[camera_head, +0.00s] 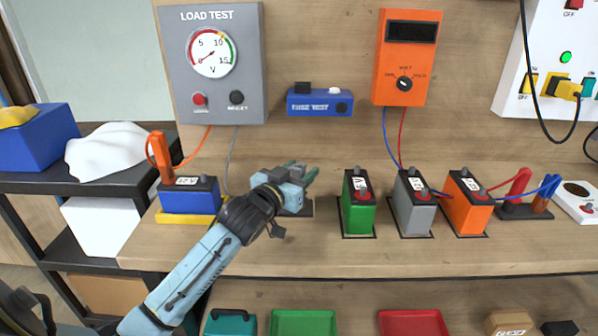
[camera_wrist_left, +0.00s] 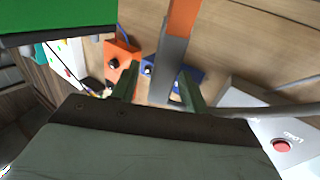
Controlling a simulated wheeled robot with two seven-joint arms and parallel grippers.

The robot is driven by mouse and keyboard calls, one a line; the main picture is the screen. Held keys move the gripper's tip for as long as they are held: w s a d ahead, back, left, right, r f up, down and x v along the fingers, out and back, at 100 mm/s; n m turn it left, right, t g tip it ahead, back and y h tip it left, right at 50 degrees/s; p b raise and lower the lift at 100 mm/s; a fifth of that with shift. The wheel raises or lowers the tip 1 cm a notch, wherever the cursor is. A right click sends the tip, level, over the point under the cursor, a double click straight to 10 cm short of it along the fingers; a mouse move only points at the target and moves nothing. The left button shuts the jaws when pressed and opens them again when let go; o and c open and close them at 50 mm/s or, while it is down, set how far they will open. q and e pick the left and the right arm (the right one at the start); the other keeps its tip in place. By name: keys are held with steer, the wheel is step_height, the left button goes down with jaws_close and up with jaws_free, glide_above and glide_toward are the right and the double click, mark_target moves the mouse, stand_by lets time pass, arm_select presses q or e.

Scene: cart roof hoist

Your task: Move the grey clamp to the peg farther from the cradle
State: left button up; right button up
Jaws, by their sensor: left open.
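My left gripper (camera_head: 304,173) reaches in over the bench, open, above a small dark base plate (camera_head: 303,209). In the left wrist view the green fingers (camera_wrist_left: 158,90) stand apart on both sides of an upright grey piece, which looks like the grey clamp (camera_wrist_left: 168,72). An orange part (camera_wrist_left: 184,16) adjoins it. In the head view the gripper hides most of this spot, so contact cannot be told. A grey lead (camera_head: 231,160) runs down from the load tester. The yellow cradle (camera_head: 187,217) at left holds a blue battery (camera_head: 190,198). My right gripper is out of view.
An orange clamp (camera_head: 161,158) stands by the blue battery. Green (camera_head: 358,212), grey (camera_head: 414,213) and orange (camera_head: 468,212) batteries stand right of my gripper. Red (camera_head: 519,183) and blue (camera_head: 545,192) clamps stand farther right. The load tester (camera_head: 180,60) hangs behind. Bare bench shows in front.

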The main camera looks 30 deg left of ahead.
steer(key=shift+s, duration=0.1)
arm_select(q)
steer(key=shift+s, duration=0.3)
steer(key=s+p, duration=0.1)
steer(key=s, duration=1.1)
steer(key=shift+s+d, duration=0.2)
steer(key=shift+s, duration=0.2)
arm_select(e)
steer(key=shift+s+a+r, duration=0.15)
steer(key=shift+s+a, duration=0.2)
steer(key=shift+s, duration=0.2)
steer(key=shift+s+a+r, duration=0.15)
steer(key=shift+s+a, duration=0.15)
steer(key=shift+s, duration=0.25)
